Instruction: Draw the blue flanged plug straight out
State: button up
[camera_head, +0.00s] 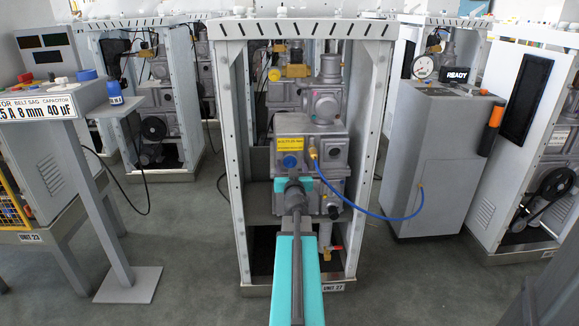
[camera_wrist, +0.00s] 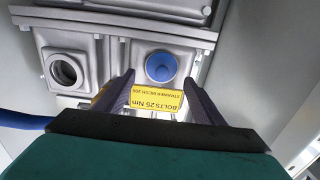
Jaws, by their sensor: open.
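The blue flanged plug (camera_head: 291,161) sits in the front of the grey dispenser block, just under a yellow label (camera_head: 291,143). In the wrist view the plug (camera_wrist: 161,67) shows as a round blue face with a darker recessed centre, seated in a grey boss. My gripper (camera_head: 293,178) is in front of and slightly below the plug in the head view. In the wrist view its two dark fingers (camera_wrist: 160,78) are spread, one on either side of the plug, with nothing between them that they touch. How deep the fingertips reach beside the plug cannot be told.
White frame posts (camera_head: 243,165) flank the block. A blue hose (camera_head: 385,217) runs from a brass fitting right of the plug to a grey cabinet (camera_head: 438,160). An open round port (camera_wrist: 64,70) lies beside the plug in the wrist view. A red-handled valve (camera_head: 331,249) sits low.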

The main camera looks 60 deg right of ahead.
jog(key=shift+x, duration=0.95)
jog(key=c, duration=1.1)
jog(key=shift+s+a, duration=0.1)
jog(key=shift+a, duration=0.05)
jog(key=shift+v, duration=2.65)
jog(key=shift+c, duration=0.2)
